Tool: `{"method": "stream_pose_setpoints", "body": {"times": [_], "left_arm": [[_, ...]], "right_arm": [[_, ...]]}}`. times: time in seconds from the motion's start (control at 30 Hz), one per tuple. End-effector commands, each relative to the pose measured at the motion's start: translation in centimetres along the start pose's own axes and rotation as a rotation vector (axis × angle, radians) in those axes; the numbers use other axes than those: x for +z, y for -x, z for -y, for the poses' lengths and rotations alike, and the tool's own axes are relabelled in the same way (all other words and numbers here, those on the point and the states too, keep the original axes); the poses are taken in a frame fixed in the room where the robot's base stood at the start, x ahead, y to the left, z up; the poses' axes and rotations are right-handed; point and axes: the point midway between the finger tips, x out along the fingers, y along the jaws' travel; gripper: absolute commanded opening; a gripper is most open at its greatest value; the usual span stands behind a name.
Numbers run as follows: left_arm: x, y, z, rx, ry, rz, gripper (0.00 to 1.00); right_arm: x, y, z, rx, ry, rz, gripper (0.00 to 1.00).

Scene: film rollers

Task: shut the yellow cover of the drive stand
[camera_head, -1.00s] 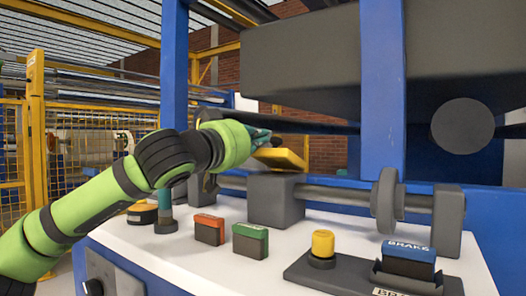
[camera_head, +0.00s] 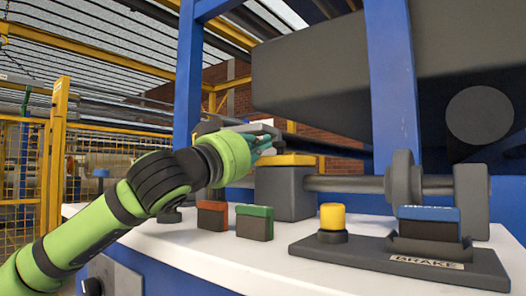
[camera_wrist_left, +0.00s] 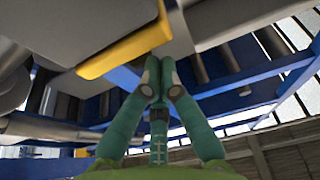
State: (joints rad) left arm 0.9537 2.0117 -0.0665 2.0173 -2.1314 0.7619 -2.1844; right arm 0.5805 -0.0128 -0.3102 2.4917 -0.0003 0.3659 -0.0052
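The yellow cover (camera_head: 286,160) lies about level on top of the grey block of the drive stand (camera_head: 286,194). In the left wrist view the cover (camera_wrist_left: 124,52) is a yellow strip along a grey body, just beyond and left of the fingertips. My left gripper (camera_head: 264,146) is beside the cover's left end, slightly above it. Its teal fingertips (camera_wrist_left: 161,76) are drawn close together with nothing held between them. Whether they touch the cover is not clear. My right gripper is not in view.
A grey shaft (camera_head: 345,184) runs right from the block. On the white top stand a red-topped block (camera_head: 212,215), a green-topped block (camera_head: 255,222), a yellow button (camera_head: 332,217) and the blue brake pedal (camera_head: 428,222). A blue post (camera_head: 393,90) rises behind.

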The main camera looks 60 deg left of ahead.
Motion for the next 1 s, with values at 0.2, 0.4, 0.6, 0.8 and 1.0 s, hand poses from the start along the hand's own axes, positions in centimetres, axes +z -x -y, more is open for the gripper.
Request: {"method": "stream_pose_setpoints", "body": {"times": [0.2,0.4,0.6,0.8,1.0], "left_arm": [[0.3,0.3,0.0,0.001,0.000,0.001,0.00],[0.2,0.3,0.0,0.001,0.000,0.001,0.00],[0.2,0.3,0.0,0.000,0.000,0.001,0.00],[-0.1,0.1,0.1,-0.002,-0.002,0.002,0.00],[-2.3,-0.6,0.0,-0.003,-0.003,0.003,0.00]], "right_arm": [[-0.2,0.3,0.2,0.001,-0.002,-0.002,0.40],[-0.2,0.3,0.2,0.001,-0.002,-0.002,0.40],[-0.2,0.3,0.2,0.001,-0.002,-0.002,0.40],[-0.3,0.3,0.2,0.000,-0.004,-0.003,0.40],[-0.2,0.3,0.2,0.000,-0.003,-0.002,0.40]]}}
